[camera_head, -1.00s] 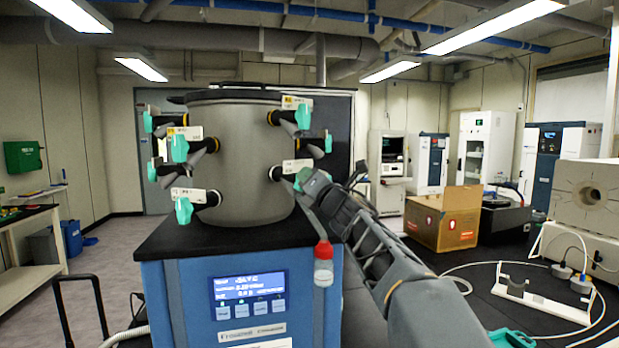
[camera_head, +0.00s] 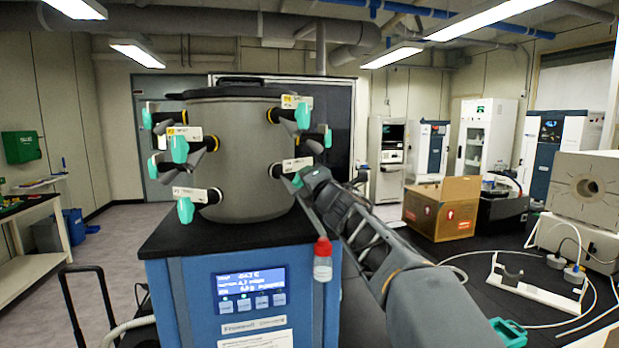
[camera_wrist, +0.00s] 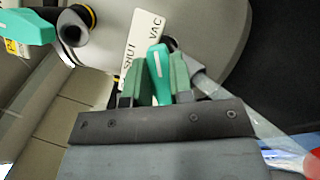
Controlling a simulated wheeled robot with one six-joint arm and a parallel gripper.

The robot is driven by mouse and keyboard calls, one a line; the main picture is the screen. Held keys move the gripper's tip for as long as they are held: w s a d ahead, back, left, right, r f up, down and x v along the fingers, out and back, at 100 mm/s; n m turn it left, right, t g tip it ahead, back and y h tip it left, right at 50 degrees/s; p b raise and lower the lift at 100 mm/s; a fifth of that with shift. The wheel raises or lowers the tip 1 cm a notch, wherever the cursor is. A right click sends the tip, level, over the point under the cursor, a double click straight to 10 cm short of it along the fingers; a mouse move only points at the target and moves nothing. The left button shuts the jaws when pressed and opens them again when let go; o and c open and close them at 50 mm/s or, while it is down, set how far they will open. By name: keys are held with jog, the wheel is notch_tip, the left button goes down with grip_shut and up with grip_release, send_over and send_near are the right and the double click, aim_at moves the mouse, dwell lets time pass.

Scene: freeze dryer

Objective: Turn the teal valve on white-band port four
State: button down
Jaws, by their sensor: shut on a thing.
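The drum (camera_head: 240,150) of the freeze dryer carries several side ports with teal valves and tags. My gripper (camera_head: 303,180) is at the lower right port, beside its white tag (camera_head: 296,164). In the wrist view my gripper (camera_wrist: 161,80) is shut on the teal valve handle (camera_wrist: 157,62), which stands between its two green fingers. The white tag (camera_wrist: 142,45) behind the handle reads SHUT and VAC. The handle's tip lies over the tag's lower right part. The port's collar is largely hidden, so I cannot tell its band colour.
Another teal valve (camera_wrist: 28,27) with a yellow-banded port is at the wrist view's upper left. A red-capped flask (camera_head: 322,262) hangs below my arm. An open cardboard box (camera_head: 441,209) stands on the dark bench to the right.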

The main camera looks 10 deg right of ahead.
jog(key=c, duration=1)
grip_release()
jog(key=b+v, duration=0.2)
jog(key=v, duration=1.2)
